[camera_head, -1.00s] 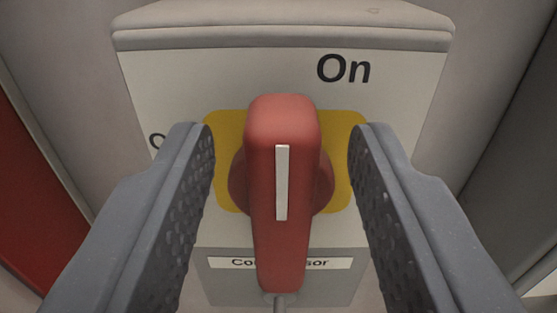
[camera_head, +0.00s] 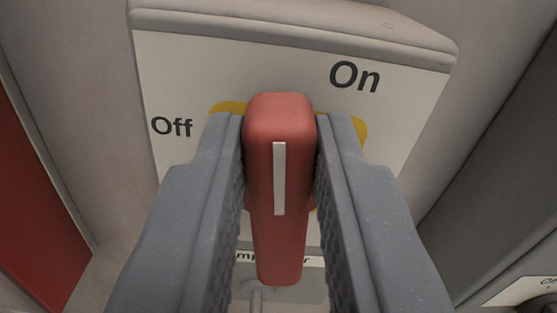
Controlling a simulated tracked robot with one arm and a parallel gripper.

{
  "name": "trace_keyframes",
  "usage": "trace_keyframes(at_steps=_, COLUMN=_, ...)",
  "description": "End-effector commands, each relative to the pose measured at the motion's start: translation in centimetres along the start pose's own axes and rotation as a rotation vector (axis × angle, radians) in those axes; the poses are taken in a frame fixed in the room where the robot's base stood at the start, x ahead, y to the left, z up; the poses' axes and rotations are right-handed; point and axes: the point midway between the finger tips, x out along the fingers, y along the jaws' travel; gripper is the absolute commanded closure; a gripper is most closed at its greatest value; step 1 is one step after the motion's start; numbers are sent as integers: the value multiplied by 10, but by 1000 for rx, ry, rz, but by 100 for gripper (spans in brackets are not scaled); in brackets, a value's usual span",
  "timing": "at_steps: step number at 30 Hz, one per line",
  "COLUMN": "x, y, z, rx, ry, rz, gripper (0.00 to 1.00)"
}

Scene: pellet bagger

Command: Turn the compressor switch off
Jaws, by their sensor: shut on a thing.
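The compressor switch is a red handle (camera_head: 279,240) with a white stripe, in the middle of the camera view. It stands in front of a yellow plate (camera_head: 228,106) on a pale switch box (camera_head: 270,65). The word "On" (camera_head: 355,77) is above and right of the handle, and "Off" (camera_head: 171,127) is to its left. My gripper (camera_head: 280,140) is shut on the red handle, one finger on each side. The handle's white stripe runs nearly upright in the picture. The fingers hide most of the yellow plate and part of the lower name label (camera_head: 300,259).
A red panel (camera_head: 40,190) is at the left edge. A dark grey surface (camera_head: 500,190) is at the right, with part of another white label (camera_head: 525,291) at the lower right. Pale wall surrounds the box.

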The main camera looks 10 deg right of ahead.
Motion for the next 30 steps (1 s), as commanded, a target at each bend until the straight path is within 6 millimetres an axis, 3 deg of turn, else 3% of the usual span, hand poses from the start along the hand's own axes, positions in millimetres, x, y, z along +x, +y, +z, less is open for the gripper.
trace_keyframes(at_steps=30, x=1, y=-20, z=23, rx=-942, ry=-21, rz=-7, gripper=100)
